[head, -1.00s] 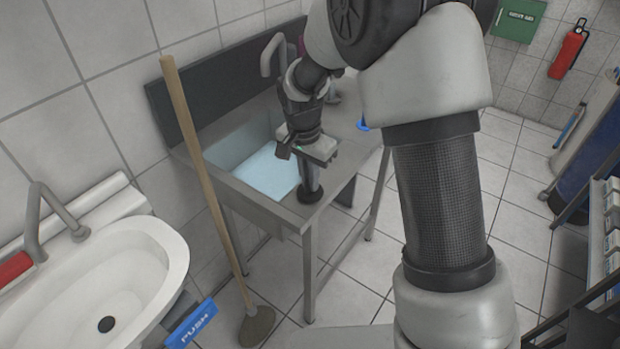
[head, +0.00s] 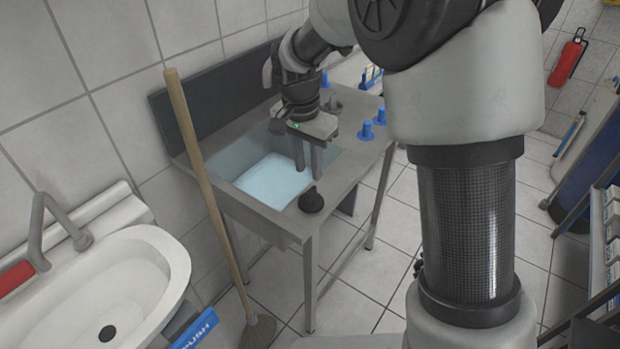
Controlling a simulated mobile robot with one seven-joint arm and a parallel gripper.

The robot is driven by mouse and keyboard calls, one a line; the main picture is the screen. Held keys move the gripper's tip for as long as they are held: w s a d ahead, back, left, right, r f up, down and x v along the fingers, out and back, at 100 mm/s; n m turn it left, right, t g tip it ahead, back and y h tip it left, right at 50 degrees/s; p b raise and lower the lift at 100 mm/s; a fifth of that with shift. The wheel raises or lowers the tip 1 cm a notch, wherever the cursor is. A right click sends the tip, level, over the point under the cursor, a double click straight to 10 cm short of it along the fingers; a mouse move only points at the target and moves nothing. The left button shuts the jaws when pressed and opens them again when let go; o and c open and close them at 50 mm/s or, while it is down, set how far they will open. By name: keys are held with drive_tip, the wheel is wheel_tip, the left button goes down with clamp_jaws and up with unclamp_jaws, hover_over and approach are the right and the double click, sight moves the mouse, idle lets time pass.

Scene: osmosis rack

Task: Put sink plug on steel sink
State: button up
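The black sink plug (head: 311,200) sits upright on the front right rim of the steel sink (head: 250,217), beside the basin. My gripper (head: 309,174) is above and slightly behind the plug, pointing down. Its two fingers are apart with nothing between them, and they are clear of the plug. The sink's basin (head: 272,182) is pale blue-white inside. The sink's tap is mostly hidden behind my arm.
Blue-topped items (head: 366,130) stand on the sink's right side. A white washbasin (head: 120,270) is at the left.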

drive_tip(key=s+d+r+n+t, duration=0.25)
drive_tip(key=s+d+r, duration=0.45)
drive_tip(key=s+r, duration=0.45)
drive_tip(key=s+d+r+n+t, duration=0.2)
drive_tip(key=s+d+n, duration=0.3)
drive_tip(key=s, duration=0.7)
drive_tip(key=shift+d+r+y, duration=0.15)
drive_tip(key=shift+r+y, duration=0.1)
drive_tip(key=shift+y, duration=0.15)
